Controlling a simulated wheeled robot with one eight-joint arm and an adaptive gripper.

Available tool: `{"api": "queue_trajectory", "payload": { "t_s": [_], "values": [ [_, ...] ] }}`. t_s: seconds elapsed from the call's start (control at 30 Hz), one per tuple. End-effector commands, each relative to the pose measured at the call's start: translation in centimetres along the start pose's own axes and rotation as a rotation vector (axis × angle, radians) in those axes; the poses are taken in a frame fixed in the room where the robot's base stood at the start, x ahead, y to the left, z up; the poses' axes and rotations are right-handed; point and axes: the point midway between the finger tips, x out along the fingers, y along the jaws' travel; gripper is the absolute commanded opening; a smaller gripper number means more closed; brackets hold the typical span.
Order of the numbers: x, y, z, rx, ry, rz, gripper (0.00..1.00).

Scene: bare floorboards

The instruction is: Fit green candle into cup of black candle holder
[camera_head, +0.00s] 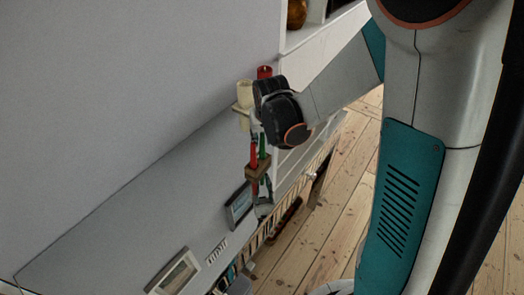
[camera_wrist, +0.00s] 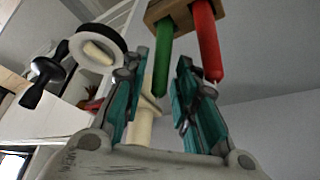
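The green candle (camera_wrist: 162,62) sits beside a red candle (camera_wrist: 207,40), both set in a wooden block (camera_wrist: 168,10). In the head view the green candle (camera_head: 262,146) and red candle (camera_head: 253,157) stand upright in that block (camera_head: 258,172), on the long cabinet. My gripper (camera_wrist: 165,62) is open, its teal fingers on either side of the green candle, with a narrow gap visible beside it. The red candle is outside the right finger. A black round object with a stem (camera_wrist: 45,72), likely the black candle holder, shows at left in the wrist view.
Picture frames (camera_head: 174,272) stand on the grey cabinet top (camera_head: 110,250). A wall rises behind. Bare floorboards (camera_head: 330,240) lie to the right.

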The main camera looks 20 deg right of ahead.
Motion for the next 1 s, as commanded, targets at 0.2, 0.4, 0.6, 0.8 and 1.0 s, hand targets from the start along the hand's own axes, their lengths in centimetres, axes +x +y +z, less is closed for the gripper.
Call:
{"api": "queue_trajectory", "payload": {
  "t_s": [0.2, 0.4, 0.6, 0.8, 1.0],
  "values": [
    [3.6, 0.0, 0.1, 0.0, 0.0, 0.0, 0.27],
    [4.5, 0.0, 0.0, 0.0, 0.0, 0.0, 0.27],
    [4.5, 0.0, 0.0, 0.0, 0.0, 0.0, 0.23],
    [4.5, 0.0, 0.0, 0.0, 0.0, 0.0, 0.0],
    [4.5, 0.0, 0.0, 0.0, 0.0, 0.0, 0.0]
  ]
}}
